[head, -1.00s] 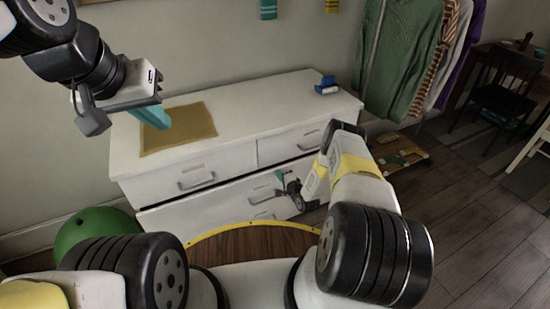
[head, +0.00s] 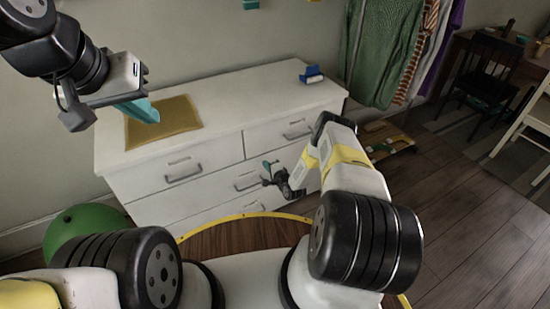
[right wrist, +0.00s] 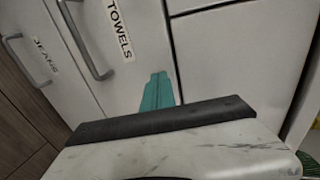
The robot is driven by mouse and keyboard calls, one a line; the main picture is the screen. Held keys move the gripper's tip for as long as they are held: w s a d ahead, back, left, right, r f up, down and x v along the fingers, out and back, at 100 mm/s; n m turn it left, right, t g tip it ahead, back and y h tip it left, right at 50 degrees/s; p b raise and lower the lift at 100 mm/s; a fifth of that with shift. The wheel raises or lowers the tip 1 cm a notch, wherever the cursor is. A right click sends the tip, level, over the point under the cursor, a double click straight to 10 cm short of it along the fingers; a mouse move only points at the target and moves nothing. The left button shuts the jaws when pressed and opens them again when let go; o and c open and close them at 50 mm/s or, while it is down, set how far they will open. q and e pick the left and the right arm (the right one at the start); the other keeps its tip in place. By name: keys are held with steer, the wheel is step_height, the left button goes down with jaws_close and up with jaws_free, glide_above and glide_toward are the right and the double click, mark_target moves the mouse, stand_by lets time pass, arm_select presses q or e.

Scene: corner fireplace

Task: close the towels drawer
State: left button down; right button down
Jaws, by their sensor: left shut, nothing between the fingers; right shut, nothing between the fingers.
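The towels drawer (head: 215,195) is the wide middle drawer of the white dresser. Its front looks flush, or nearly so, with the drawers above. In the right wrist view its TOWELS label is readable on the drawer front (right wrist: 143,68), beside its bar handle (right wrist: 84,42). My right gripper (head: 268,164) is shut and empty at the right part of this front. Its teal fingers (right wrist: 158,92) point at the front; I cannot tell whether they touch it. My left gripper (head: 142,110) is shut and empty, held high at the left near the dresser top.
The dresser top (head: 240,98) holds a mustard cloth (head: 165,122) and a small blue object (head: 311,75). The jeans drawer (right wrist: 42,62) lies below the towels drawer. A green ball (head: 82,230) sits at the left, and clothes (head: 385,45) hang at the right. Floor at the right is open.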

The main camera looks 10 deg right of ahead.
steer(key=f+v, duration=0.1)
steer(key=v, duration=1)
steer(key=w+d+r+n+g+h, duration=0.1)
steer(key=w+d+r+n, duration=0.2)
steer(key=r, duration=0.7)
steer(key=w+d+r+n+g, duration=0.25)
steer(key=w+r, duration=0.25)
steer(key=r, duration=0.6)
steer(key=s+r+n+h, duration=0.15)
steer(key=s+r, duration=0.25)
steer(key=r, duration=0.5)
steer(key=s+a+r+n+g, duration=0.1)
steer(key=s+r+n, duration=0.15)
steer(key=r, duration=0.55)
steer(key=s+r+n+h, duration=0.1)
steer(key=s+r, duration=0.3)
steer(key=r, duration=0.5)
steer(key=s+a+r+n+g, duration=0.1)
steer(key=s+r, duration=0.2)
steer(key=s, duration=0.7)
steer(key=s+a+r+n+g+y, duration=0.1)
steer(key=s+r, duration=0.3)
steer(key=s, duration=0.6)
steer(key=s+a+r+n+g, duration=0.1)
steer(key=s+a+r+n, duration=0.1)
steer(key=s, duration=0.8)
steer(key=shift+a+r, duration=0.65)
steer(key=shift+n, duration=0.25)
